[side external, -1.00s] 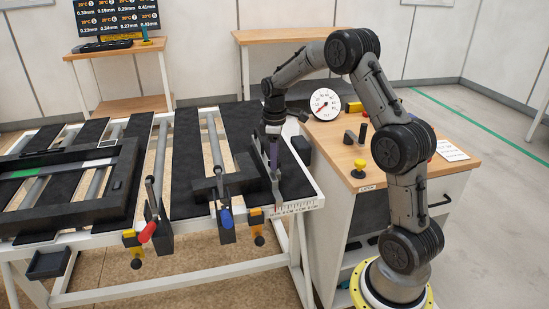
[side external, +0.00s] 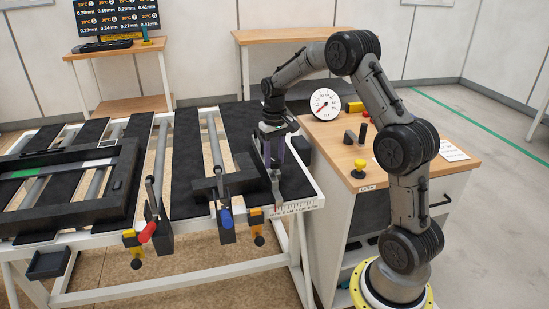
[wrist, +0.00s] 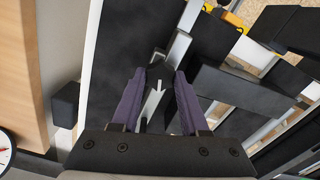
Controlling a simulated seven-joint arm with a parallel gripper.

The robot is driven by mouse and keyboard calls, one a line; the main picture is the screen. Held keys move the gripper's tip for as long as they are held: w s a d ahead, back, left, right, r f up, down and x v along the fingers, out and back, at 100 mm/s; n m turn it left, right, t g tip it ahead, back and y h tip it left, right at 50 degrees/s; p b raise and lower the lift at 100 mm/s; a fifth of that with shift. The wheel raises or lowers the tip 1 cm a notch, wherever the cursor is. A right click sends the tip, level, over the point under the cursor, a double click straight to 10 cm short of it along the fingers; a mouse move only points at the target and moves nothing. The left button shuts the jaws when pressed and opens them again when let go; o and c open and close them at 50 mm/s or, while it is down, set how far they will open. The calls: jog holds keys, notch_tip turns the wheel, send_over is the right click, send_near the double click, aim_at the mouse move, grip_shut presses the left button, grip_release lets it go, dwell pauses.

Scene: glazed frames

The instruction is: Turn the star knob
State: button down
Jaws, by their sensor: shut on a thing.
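My gripper (side external: 273,164) points down over the right end of the black-topped table in the side view. In the wrist view its two purple fingers (wrist: 159,76) close on a small dark knob (wrist: 160,70), which looks like the star knob. The fingers cover the knob's sides, so its lobes are hard to make out. A light metal bar shows between the fingers in the wrist view, by the knob. In the side view the knob is too small and too covered to make out. An upright metal piece (side external: 276,187) stands just below the fingertips.
A black frame (side external: 70,180) lies further left. A wooden-topped cabinet (side external: 400,170) with a dial gauge (side external: 325,103) and yellow button (side external: 359,168) is close on the right.

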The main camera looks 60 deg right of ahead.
aim_at(275, 161)
jog(key=shift+r+m, duration=0.1)
jog(key=shift+m, duration=0.5)
jog(key=shift+c, duration=2.1)
grip_release()
notch_tip(275, 161, up, 14)
